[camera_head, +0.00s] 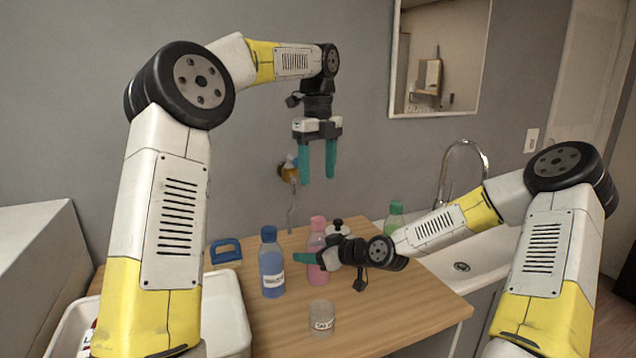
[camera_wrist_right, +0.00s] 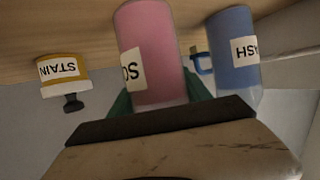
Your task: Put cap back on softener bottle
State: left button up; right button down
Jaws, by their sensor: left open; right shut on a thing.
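The pink bottle (camera_head: 317,272) stands upright on the wooden counter. Its label begins with "SO" in the right wrist view (camera_wrist_right: 150,50). Its top (camera_head: 318,223) is pink in the head view; I cannot tell whether that is a cap or the bare neck. My right gripper (camera_head: 312,260) is shut on the bottle's body, with teal fingers at either side (camera_wrist_right: 160,98). The right wrist view hides the bottle's top. My left gripper (camera_head: 317,178) is open and empty, fingers pointing down, high above the counter. I cannot make out a separate loose cap.
A blue bottle (camera_head: 271,270) stands just left of the pink one. A small labelled jar (camera_head: 321,320) stands in front. A STAIN jar (camera_wrist_right: 64,74) is close behind. A blue-handled object (camera_head: 226,251), white tub (camera_head: 236,312), green bottle (camera_head: 396,216) and sink (camera_head: 470,258) surround them. The counter's front right (camera_head: 410,310) is clear.

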jog(key=shift+c, duration=2)
grip_release()
jog(key=v, duration=0.7)
jog(key=shift+s+d+r, duration=0.15)
jog(key=shift+s+d, duration=0.05)
jog(key=shift+d, duration=0.1)
